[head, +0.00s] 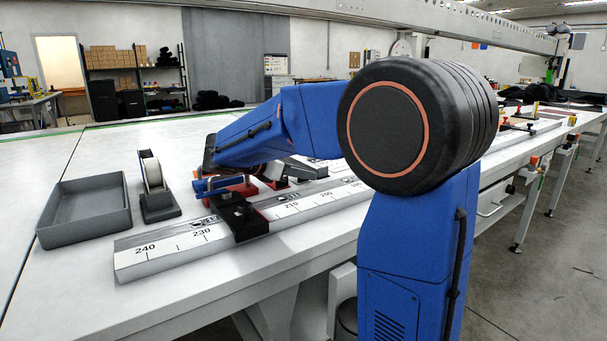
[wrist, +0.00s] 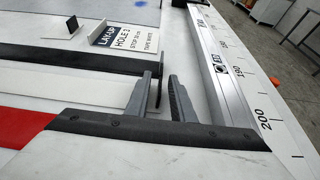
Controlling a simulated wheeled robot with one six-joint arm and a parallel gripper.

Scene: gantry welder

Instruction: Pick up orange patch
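I cannot make out an orange patch for sure in either view. A small orange spot (wrist: 246,82) shows beside the ruler rail in the wrist view, too small to identify. A flat red area (wrist: 22,126) lies at the left edge of that view.
A grey tray (head: 85,212) and a tape dispenser (head: 158,198) stand on the table at left. A black bracket (head: 240,218) sits across the rail (head: 165,252). A white printed label plate (wrist: 130,38) lies ahead in the wrist view. The table's far left is clear.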

